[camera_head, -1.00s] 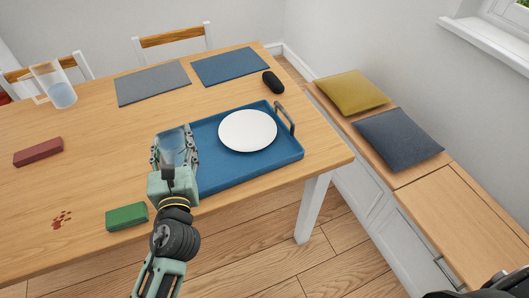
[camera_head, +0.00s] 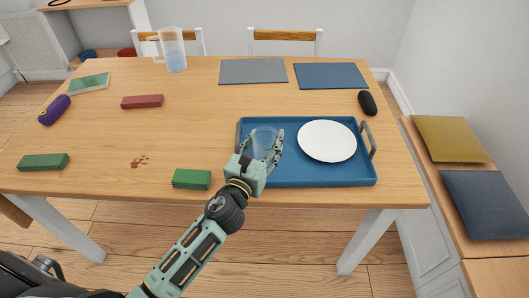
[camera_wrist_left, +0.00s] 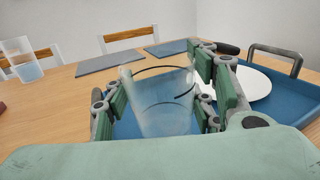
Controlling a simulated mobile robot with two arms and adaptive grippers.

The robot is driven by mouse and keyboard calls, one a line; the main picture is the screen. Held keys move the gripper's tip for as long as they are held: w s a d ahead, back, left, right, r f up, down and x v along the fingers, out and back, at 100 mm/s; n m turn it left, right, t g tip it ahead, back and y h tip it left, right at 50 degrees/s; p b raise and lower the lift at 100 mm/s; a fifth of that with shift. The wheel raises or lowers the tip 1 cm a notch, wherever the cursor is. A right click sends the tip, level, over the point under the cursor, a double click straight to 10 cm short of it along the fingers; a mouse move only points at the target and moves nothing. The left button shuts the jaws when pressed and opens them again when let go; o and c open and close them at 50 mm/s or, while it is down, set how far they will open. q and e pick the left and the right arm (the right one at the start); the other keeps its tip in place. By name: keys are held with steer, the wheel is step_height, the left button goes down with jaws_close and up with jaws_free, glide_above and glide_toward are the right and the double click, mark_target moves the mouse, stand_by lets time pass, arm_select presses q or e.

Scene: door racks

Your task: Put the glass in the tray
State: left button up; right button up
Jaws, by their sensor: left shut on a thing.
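The clear glass (camera_head: 264,143) is between the fingers of my left gripper (camera_head: 262,148), which is shut on it. In the left wrist view the glass (camera_wrist_left: 160,103) stands slightly tilted between the green finger pads. The blue tray (camera_head: 300,180) lies on the table with a white plate (camera_head: 327,141) on its right part. The glass is over the left part of the tray, left of the plate. I cannot tell whether its base touches the tray. My right gripper is not in view.
A pitcher (camera_head: 174,50) stands at the back. A green block (camera_head: 192,179) lies left of the tray, near the front edge. A black object (camera_head: 367,102) lies behind the tray's right side. Placemats (camera_head: 253,71) lie behind the tray. A red stain (camera_head: 139,161) marks the table.

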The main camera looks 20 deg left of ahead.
arm_select(q)
steer(key=shift+w+a+f, duration=0.2)
steer(key=shift+a+f, duration=0.05)
steer(key=shift+f+b, duration=0.95)
steer(key=shift+f, duration=1)
steer(key=shift+f, duration=0.15)
steer(key=o, duration=1.2)
steer(key=shift+o, duration=0.4)
